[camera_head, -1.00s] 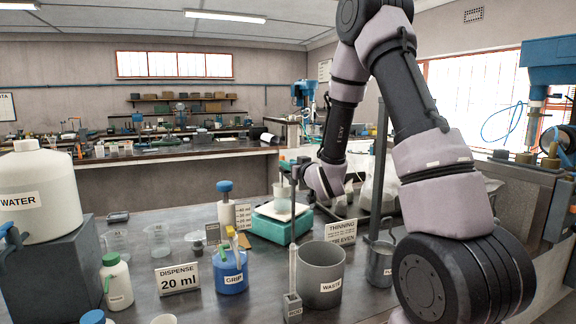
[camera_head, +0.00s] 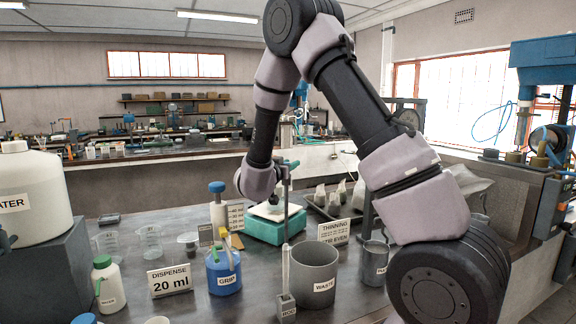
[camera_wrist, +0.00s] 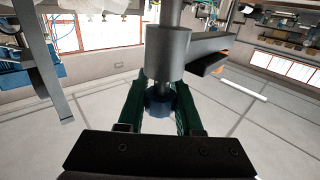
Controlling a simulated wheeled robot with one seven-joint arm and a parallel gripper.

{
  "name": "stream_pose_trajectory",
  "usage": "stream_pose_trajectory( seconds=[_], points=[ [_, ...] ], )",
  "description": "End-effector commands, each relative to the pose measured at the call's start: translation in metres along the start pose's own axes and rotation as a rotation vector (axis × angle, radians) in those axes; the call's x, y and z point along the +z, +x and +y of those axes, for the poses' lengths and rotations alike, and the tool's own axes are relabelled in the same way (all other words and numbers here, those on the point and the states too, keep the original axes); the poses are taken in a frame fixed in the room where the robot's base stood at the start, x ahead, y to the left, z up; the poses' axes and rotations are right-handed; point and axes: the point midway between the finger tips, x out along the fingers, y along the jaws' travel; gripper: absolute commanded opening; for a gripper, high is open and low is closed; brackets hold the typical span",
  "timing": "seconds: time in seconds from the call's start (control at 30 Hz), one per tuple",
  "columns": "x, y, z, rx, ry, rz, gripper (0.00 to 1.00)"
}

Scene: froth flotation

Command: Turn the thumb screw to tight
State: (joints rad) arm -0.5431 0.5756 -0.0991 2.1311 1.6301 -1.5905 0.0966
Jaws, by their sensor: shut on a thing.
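In the wrist view my gripper (camera_wrist: 160,112) has its two green fingers on either side of a blue knob (camera_wrist: 157,102), which appears to be the thumb screw, and is shut on it. The knob sits at the end of a short dark shaft below a grey cylinder (camera_wrist: 168,52). Whether the screw is tight cannot be told.
A thin dark upright rod (camera_head: 286,205) stands beside my wrist. The waste beaker (camera_head: 316,272), blue grip bottle (camera_head: 223,270) and a thinning sign (camera_head: 334,232) stand close by. A grey arm (camera_wrist: 212,47) runs right of the cylinder.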

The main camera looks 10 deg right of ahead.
Motion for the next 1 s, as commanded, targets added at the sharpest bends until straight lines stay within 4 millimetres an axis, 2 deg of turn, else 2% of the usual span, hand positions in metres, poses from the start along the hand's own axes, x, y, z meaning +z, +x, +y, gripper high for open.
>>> stream_pose_trajectory(
  seconds=[0.4,0.87,0.9,0.97,1.0],
  points=[
    [-0.0002,-0.0003,0.0039,0.154,0.001,0.001,0.0],
    [-0.0003,-0.0001,0.0047,0.169,0.001,0.001,0.0],
    [-0.0003,-0.0001,0.0047,0.168,0.001,0.001,0.38],
    [-0.0004,-0.0001,0.0048,0.168,0.001,0.001,0.61],
    [-0.0003,-0.0001,0.0048,0.169,0.001,0.001,0.64]
  ],
)
